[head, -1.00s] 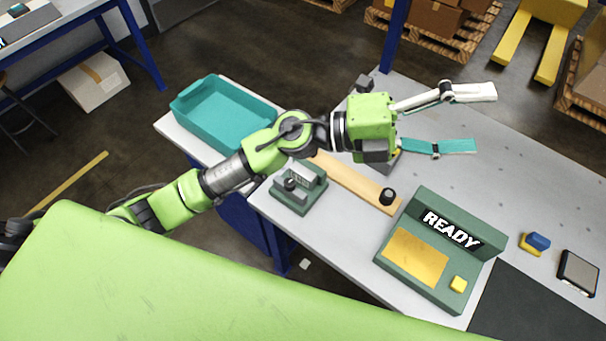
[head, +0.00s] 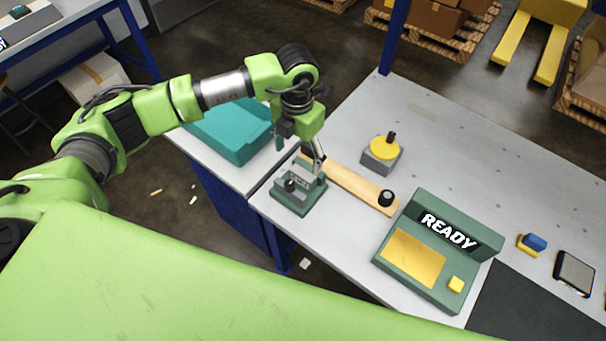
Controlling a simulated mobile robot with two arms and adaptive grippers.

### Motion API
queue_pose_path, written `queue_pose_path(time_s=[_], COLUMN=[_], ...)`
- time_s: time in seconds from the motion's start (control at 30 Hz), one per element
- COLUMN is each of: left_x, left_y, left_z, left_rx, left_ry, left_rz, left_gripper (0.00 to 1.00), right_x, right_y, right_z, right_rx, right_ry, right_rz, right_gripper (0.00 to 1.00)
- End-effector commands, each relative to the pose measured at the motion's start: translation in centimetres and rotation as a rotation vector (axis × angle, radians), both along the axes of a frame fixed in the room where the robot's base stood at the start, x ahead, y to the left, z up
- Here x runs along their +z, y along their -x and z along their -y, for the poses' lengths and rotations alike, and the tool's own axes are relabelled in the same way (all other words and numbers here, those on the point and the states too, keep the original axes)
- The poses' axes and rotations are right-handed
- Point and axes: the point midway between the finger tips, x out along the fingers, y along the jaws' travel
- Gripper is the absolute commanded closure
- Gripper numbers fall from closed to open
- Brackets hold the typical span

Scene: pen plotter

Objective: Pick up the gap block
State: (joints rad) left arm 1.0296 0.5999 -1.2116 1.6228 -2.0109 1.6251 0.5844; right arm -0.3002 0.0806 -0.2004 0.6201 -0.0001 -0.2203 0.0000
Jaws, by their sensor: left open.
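A small grey block with faint markings (head: 302,180) sits on a green fixture (head: 299,203) near the left edge of the grey bench; it looks like the gap block, though its label is too small to read. A dark knob stands beside it on the fixture. My left gripper (head: 299,154) is open and points down, just above and behind the block. Its pale finger comes down close to the block's far right side; its teal finger is farther left, by the tray. Whether a finger touches the block cannot be told. My right gripper is out of view.
A wooden bar with a black knob (head: 387,197) lies right of the fixture. A grey base with a yellow disc (head: 384,148) stands behind it. A green READY console (head: 462,272) is at front right. A teal tray (head: 240,152) is left. The bench's back right is clear.

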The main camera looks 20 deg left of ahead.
Motion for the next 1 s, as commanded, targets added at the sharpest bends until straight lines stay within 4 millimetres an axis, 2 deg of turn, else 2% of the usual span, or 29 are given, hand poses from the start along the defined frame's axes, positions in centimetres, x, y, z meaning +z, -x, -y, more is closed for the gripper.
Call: queue_pose_path(time_s=[0.03,0.2,0.33,0.43,0.57,0.7,1.0], left_x=[-0.8,-3.4,-4.2,-4.9,-6.8,-8.8,-9.4], left_y=[0.2,0.1,0.1,0.3,0.8,0.7,0.6], left_z=[0.0,0.2,0.1,0.3,0.7,0.7,0.7], left_rx=[0.001,-0.002,-0.001,-0.001,-0.002,-0.001,-0.003], left_ry=[0.000,0.002,0.003,0.003,0.002,0.004,0.004], left_rz=[-0.005,-0.003,-0.001,-0.004,-0.005,-0.003,0.001], left_gripper=[0.28,0.28,0.28,0.28,0.28,0.28,0.28], right_x=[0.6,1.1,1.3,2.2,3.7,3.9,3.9], right_y=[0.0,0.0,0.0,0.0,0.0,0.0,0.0], right_z=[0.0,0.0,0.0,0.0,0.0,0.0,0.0], right_rx=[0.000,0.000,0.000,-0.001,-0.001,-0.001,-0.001], right_ry=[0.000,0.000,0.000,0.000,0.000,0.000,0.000], right_rz=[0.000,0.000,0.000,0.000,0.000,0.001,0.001], right_gripper=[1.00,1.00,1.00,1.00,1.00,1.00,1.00])
